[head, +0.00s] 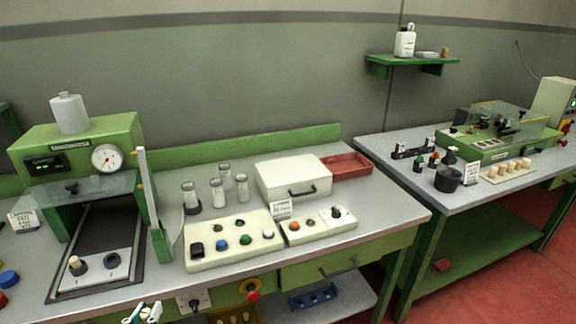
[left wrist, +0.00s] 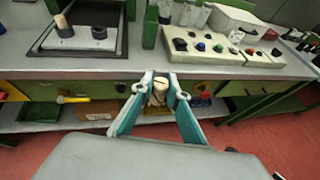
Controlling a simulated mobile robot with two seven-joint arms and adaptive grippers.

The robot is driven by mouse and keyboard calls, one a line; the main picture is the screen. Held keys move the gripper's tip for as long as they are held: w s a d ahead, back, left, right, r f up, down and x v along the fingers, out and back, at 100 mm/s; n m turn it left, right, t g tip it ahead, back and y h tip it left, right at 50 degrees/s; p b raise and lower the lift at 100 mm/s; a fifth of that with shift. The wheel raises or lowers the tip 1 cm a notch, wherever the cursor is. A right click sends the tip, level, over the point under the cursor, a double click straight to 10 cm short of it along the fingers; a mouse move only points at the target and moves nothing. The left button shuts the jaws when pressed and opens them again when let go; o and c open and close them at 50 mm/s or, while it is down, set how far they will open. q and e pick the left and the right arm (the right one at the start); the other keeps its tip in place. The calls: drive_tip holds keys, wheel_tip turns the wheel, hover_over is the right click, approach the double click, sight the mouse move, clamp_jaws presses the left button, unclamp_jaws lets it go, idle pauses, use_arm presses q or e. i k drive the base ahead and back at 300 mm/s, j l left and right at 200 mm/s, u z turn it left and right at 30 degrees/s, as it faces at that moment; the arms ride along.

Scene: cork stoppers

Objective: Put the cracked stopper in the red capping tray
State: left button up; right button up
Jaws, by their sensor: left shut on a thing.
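My left gripper (head: 143,312) shows at the bottom edge of the head view, in front of the near bench. In the left wrist view, its teal fingers (left wrist: 165,92) are shut on a pale cork stopper (left wrist: 160,84), held in front of the bench edge. A crack on it cannot be made out clearly. A red tray (head: 347,166), which may be the red capping tray, lies at the back right of the near bench, beside a white box. Its inside is partly hidden by the box. My right gripper is in neither view.
The white box (head: 293,178), button panel (head: 232,240) and glass jars (head: 217,192) stand between the bench front and back. A green press (head: 84,150) with a cork on its plate (head: 95,270) stands left. Several corks sit on a rack (head: 508,172) on the right bench.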

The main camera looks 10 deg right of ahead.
sight(340, 171)
drive_tip(key=i+l, duration=0.1)
drive_tip(key=l, duration=0.3)
drive_tip(key=i+l, duration=0.15)
drive_tip(key=l, duration=0.25)
drive_tip(key=i+l, duration=0.1)
drive_tip(key=l, duration=0.3)
drive_tip(key=i+l, duration=0.15)
drive_tip(key=l, duration=0.25)
drive_tip(key=i+l, duration=0.1)
drive_tip(key=l, duration=0.35)
drive_tip(key=i+l, duration=0.1)
drive_tip(key=l, duration=0.3)
drive_tip(key=i+l, duration=0.55)
drive_tip(key=l, duration=0.2)
